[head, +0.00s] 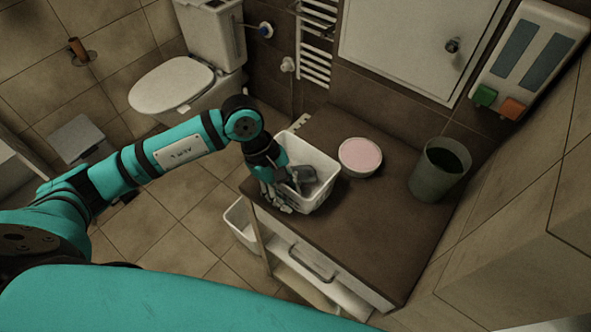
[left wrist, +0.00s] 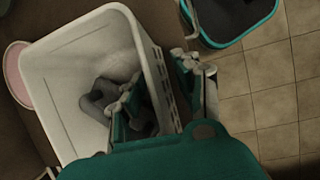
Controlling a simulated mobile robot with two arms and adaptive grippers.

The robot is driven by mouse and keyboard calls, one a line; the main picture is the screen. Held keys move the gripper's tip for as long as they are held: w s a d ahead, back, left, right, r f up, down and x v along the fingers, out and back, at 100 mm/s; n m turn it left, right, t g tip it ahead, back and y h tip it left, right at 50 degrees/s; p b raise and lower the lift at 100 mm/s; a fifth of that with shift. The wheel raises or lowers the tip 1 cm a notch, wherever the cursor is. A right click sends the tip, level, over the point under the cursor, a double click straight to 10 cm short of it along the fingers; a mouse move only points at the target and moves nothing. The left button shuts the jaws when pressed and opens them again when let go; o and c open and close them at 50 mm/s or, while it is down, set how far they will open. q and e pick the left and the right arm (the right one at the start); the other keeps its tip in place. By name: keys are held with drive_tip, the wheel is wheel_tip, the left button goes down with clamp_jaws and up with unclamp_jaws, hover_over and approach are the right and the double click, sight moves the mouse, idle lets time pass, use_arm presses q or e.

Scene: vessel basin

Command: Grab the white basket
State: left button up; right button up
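The white basket (head: 322,167) stands upright on the brown counter, at its left end. It also shows in the left wrist view (left wrist: 62,75), with slots in its right wall and a grey object (left wrist: 100,98) inside. My left gripper (head: 284,190) is at the basket's near left side. In the left wrist view, the left gripper (left wrist: 160,78) is open, with one finger inside the basket and the other outside, the wall between them. A gap shows beside the wall; firm contact cannot be seen. My right gripper is not in view.
On the brown counter (head: 385,215), a round pink-topped container (head: 360,157) is just right of the basket, and a dark green cup (head: 437,172) stands farther right. Drawers are below. A toilet (head: 172,85) is at the back left. The counter's front middle is clear.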

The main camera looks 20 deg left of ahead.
use_arm(q)
drive_tip(key=shift+x, duration=0.75)
drive_tip(key=shift+f, duration=0.1)
clamp_jaws()
